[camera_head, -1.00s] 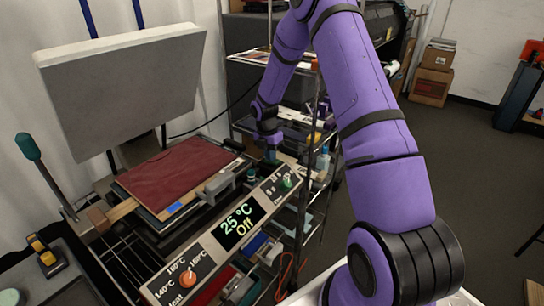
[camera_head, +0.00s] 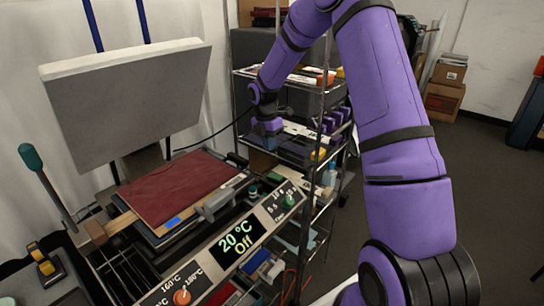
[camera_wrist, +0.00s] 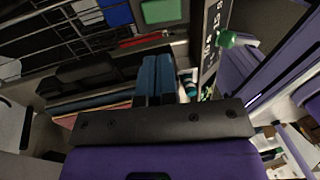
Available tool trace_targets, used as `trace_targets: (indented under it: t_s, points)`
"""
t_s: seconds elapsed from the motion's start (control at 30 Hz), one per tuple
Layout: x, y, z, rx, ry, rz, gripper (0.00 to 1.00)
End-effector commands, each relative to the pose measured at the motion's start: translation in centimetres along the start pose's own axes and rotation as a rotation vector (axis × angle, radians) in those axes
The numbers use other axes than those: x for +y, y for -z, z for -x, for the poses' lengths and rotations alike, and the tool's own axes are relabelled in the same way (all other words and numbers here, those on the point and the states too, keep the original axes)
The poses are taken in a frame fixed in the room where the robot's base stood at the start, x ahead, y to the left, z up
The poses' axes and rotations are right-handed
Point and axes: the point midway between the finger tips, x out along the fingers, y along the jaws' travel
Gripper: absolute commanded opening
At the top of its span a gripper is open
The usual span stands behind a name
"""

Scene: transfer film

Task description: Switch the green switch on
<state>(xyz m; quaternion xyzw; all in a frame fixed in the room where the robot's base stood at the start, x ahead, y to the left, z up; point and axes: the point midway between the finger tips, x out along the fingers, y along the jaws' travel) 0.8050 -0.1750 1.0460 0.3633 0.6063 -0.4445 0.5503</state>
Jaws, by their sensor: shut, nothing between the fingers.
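The press's front panel (camera_head: 205,262) carries a display (camera_head: 238,240) reading "20 °C Off". A green knob (camera_head: 289,201) sits at the panel's right end and shows in the wrist view (camera_wrist: 226,39). A small green round part (camera_head: 252,190) stands behind the panel, beside the press bed; I cannot tell which green part is the switch. My gripper (camera_head: 268,147) is above and behind the panel's right end, apart from both green parts. In the wrist view its blue fingers (camera_wrist: 158,62) are together and empty.
The raised grey press plate (camera_head: 135,98) stands at left over a dark red sheet (camera_head: 180,187). An orange knob (camera_head: 182,297) is at the panel's left end. A metal shelf rack (camera_head: 325,120) with several items stands close behind my gripper.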

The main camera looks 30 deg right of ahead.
Motion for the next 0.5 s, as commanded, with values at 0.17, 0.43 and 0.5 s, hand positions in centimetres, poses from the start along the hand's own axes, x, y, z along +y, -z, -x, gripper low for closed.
trace_targets:
  t_s: [0.17,0.43,0.5]
  points:
    - [0.2,0.0,2.5,-0.001,-0.002,0.001,0.00]
    - [0.2,0.0,3.5,0.001,0.000,0.001,0.00]
    - [0.2,0.0,3.5,0.001,0.000,0.001,0.00]
